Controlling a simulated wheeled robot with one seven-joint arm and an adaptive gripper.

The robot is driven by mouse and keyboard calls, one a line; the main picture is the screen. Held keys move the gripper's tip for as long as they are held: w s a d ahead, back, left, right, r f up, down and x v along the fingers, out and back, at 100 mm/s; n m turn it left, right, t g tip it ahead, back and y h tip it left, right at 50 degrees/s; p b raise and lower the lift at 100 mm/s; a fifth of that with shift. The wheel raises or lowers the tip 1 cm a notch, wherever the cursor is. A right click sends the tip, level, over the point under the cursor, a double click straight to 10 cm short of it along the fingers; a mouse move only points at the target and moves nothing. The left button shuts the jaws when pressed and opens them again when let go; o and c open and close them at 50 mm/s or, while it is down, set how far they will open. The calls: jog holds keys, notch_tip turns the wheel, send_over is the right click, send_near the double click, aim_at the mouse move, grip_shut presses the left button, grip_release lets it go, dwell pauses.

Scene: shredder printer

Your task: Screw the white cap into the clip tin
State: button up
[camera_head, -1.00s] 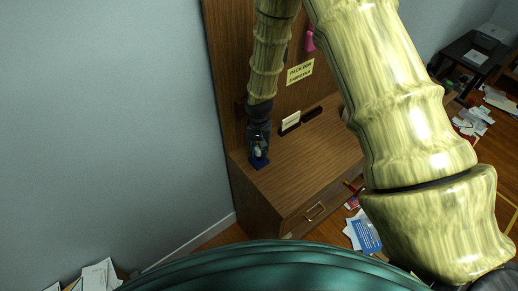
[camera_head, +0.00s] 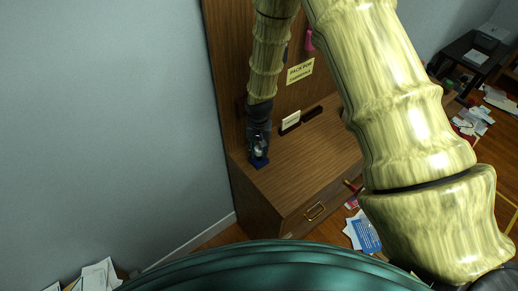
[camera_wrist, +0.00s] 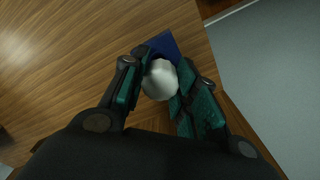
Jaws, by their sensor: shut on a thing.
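The white cap (camera_wrist: 160,80) is round and sits between the two fingers of my gripper (camera_wrist: 158,88) in the wrist view. My gripper is shut on it. In the head view my gripper (camera_head: 259,148) points down over the left end of the wooden desk, and the cap (camera_head: 259,152) shows as a small pale spot. A blue thing, probably the clip tin (camera_wrist: 164,44), lies below the cap; it also shows under my gripper in the head view (camera_head: 260,163). The cap and fingers hide most of it, so I cannot tell whether the cap touches it.
The wooden desk top (camera_head: 310,140) is clear to the right of my gripper. A small white card (camera_head: 291,120) and a dark holder (camera_head: 312,113) stand at its back. A drawer with a brass handle (camera_head: 315,211) is in front. Papers (camera_head: 364,234) lie on the floor.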

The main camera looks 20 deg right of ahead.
jog(key=shift+f+b, duration=0.85)
jog(key=shift+f, duration=0.75)
jog(key=o, duration=1)
jog(key=shift+r, duration=0.1)
notch_tip(320, 180, up, 12)
jog(key=shift+f, duration=0.1)
